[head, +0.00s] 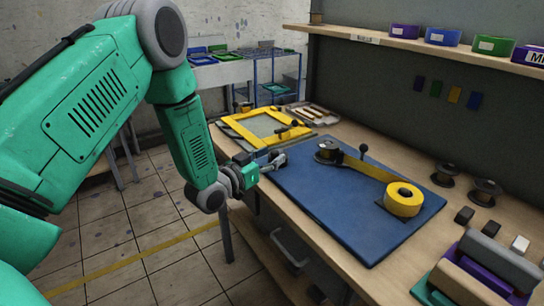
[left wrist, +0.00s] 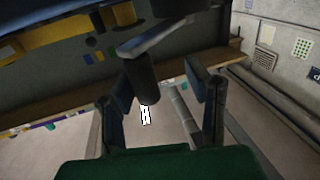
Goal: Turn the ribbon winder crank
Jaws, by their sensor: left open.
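The ribbon winder (head: 328,152), with a dark spool, stands at the back of the blue mat (head: 350,222). A yellow ribbon runs from it to a yellow roll (head: 403,198) on the mat. My left gripper (head: 277,160) is at the mat's left edge, left of the winder. In the left wrist view, its two dark fingers (left wrist: 164,95) are apart. A dark cylindrical handle on a grey arm (left wrist: 155,38), which looks like the crank, shows between them, nearer the left finger. I cannot tell whether they touch. My right gripper is out of view.
A yellow frame (head: 245,130) lies behind my left gripper on the wooden bench. A black knob (head: 363,148) stands beside the ribbon. Dark spools (head: 446,174) and small blocks are at the right. A shelf (head: 400,40) with coloured rolls is above.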

